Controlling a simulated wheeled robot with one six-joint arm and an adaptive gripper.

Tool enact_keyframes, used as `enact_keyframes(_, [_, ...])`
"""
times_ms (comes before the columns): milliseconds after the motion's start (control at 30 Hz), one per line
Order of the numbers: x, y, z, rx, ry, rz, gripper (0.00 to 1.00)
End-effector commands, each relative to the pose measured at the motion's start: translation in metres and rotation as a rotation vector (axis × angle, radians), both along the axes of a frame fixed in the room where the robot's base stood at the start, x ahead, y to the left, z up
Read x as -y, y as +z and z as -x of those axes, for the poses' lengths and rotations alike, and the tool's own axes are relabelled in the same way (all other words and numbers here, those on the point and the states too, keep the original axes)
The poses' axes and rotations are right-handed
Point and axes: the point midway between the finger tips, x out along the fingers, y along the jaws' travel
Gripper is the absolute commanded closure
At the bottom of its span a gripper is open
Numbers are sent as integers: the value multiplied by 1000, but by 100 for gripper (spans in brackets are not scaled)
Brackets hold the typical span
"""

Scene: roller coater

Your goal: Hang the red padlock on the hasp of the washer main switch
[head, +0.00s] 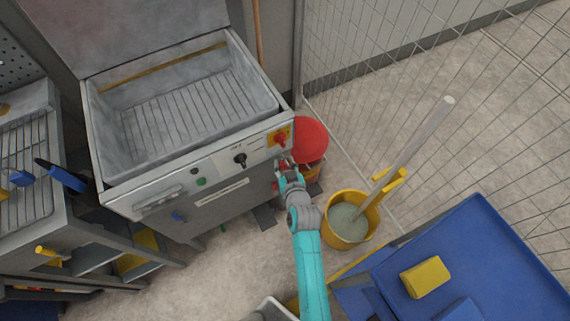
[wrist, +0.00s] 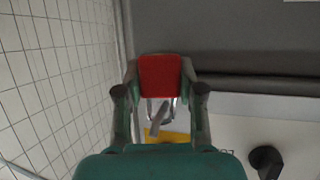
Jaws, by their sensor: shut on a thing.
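My gripper (head: 288,166) is at the right front corner of the washer (head: 130,196), just below the main switch. The main switch (head: 280,137) is a red handle on a yellow plate at the right end of the washer's panel. In the wrist view, my gripper is shut on the red padlock (wrist: 160,78), its body between the two fingertips. Grey metal parts show below the padlock, toward the yellow switch plate (wrist: 173,137). I cannot tell shackle from hasp there, or whether they touch. The padlock cannot be made out clearly in the head view.
A black knob (head: 240,159) and a green button (head: 201,181) are left of the switch. A red bucket (head: 312,134) stands right behind my gripper. A yellow mop bucket (head: 347,228) is close to my arm. A blue cart (head: 500,265) is at lower right; mesh fence lies beyond.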

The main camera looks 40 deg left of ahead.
Motion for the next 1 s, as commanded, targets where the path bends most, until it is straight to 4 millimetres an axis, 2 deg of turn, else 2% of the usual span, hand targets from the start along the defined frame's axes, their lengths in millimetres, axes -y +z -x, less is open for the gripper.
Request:
enact_keyframes(133, [0,0,0,0,0,0,98])
enact_keyframes(167, [0,0,0,0,0,0,55])
enact_keyframes(233, [0,0,0,0,0,0,37])
enact_keyframes(267, [0,0,0,0,0,0,33])
enact_keyframes(667, [4,1,3,-1,0,1,33])
enact_keyframes(767, [13,5,10,-1,0,1,33])
enact_keyframes(1000, [47,23,35,-1,-1,0,33])
